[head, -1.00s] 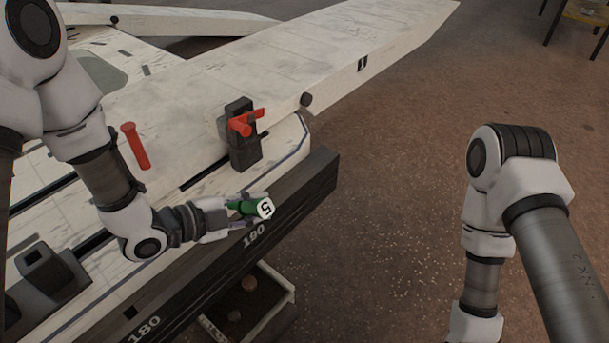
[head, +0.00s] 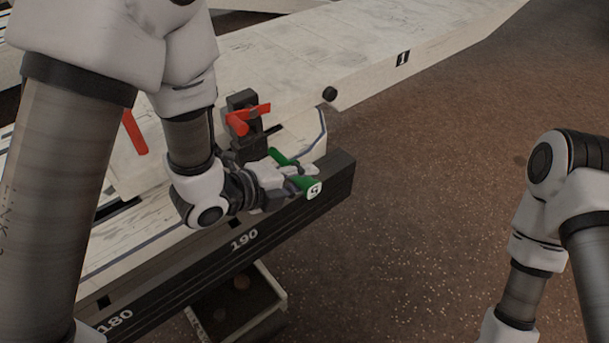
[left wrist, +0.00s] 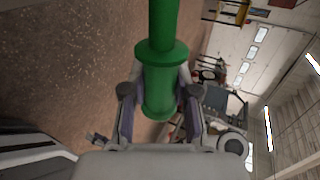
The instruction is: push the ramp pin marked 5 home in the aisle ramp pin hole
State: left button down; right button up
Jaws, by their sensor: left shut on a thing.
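The green ramp pin marked 5 (head: 305,184) is held in my left gripper (head: 292,178), over the dark rail's end. Its white marked end faces right and toward the camera; its green shaft points up and left toward the ramp end. In the left wrist view the green pin (left wrist: 162,80) has a collar and sits between both fingers (left wrist: 160,100), which are closed on its thicker end. The aisle ramp pin hole cannot be made out; the gripper and arm cover part of that area. My right arm is at the right edge, its gripper out of frame.
A black bracket with a red lever (head: 240,121) stands beside the pale ramp (head: 330,55), just behind my left gripper. A red pin (head: 135,132) is partly hidden by my left arm. A box (head: 247,307) sits below the rail (head: 210,268). Open floor lies right.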

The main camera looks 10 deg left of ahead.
aim_at(271, 154)
pick_arm(q)
jog(key=shift+w+a+p, duration=0.2)
jog(key=shift+w+a, duration=0.7)
jog(key=shift+a, duration=0.25)
jog(key=shift+w+a+p, duration=0.15)
jog(key=shift+w+a, duration=0.75)
jog(key=shift+a, duration=0.25)
jog(key=shift+w+a+p, duration=0.4)
jog(key=shift+w+a, duration=0.35)
jog(key=shift+a, duration=0.2)
jog(key=shift+w+a, duration=0.15)
jog(key=shift+s+d+b, duration=0.35)
jog(key=shift+s+d, duration=0.4)
jog(key=shift+d, duration=0.15)
jog(key=shift+w+a+p, duration=0.4)
jog(key=shift+w+a, duration=0.3)
jog(key=shift+a, duration=0.2)
dwell(1.1)
